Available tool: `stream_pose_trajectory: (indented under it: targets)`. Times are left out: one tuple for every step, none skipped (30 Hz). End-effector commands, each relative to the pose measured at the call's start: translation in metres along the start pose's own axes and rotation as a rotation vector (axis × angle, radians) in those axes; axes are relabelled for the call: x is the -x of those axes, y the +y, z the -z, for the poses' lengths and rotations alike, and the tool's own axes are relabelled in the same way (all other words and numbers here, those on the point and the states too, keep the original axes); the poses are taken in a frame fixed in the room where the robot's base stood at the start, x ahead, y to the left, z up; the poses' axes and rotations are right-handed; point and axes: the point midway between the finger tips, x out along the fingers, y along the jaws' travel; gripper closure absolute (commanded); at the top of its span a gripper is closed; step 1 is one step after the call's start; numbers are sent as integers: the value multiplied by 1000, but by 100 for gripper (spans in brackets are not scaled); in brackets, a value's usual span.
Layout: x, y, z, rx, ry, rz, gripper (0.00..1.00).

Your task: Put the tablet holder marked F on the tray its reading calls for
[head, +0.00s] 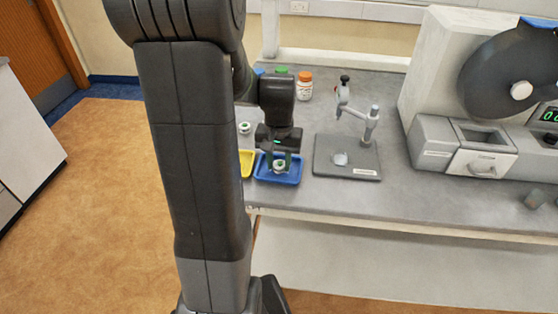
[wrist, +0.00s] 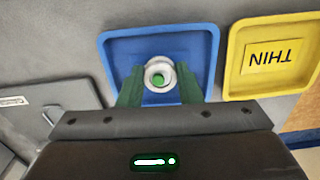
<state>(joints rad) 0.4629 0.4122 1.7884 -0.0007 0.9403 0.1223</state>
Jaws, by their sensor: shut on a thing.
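My gripper (head: 280,160) is over the blue tray (head: 292,180) in the head view, its fingers pointing down. It is shut on a small round holder (head: 280,168) with a pale rim and a green centre. In the wrist view the holder (wrist: 159,76) sits between the green fingertips (wrist: 160,90), within the outline of the blue tray (wrist: 118,50). I cannot tell whether it touches the tray floor. No letter F can be read on it. The yellow tray (wrist: 240,85), labelled THIN, lies beside the blue one; its edge also shows in the head view (head: 246,163).
A grey gauge stand (head: 350,160) stands right of the blue tray. A similar round holder (head: 244,128) is behind the yellow tray. A large machine with a drum (head: 510,85) fills the right side.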

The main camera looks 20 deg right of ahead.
Motion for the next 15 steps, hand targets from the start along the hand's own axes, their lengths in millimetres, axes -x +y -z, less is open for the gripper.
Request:
stream_pose_trajectory:
  targets:
    - [0,0,0,0,0,0,94]
    - [0,0,0,0,0,0,94]
    - [-2,0,0,0,0,0,94]
    - [-3,0,0,0,0,0,94]
    - [-4,0,0,0,0,0,94]
    - [-4,0,0,0,0,0,65]
    - [-3,0,0,0,0,0,59]
    - [-3,0,0,0,0,0,53]
    - [-3,0,0,0,0,0,47]
    - [-3,0,0,0,0,0,47]
    - [-3,0,0,0,0,0,47]
    - [-3,0,0,0,0,0,47]
    - [-3,0,0,0,0,0,47]
    - [-3,0,0,0,0,0,47]
    - [-3,0,0,0,0,0,47]
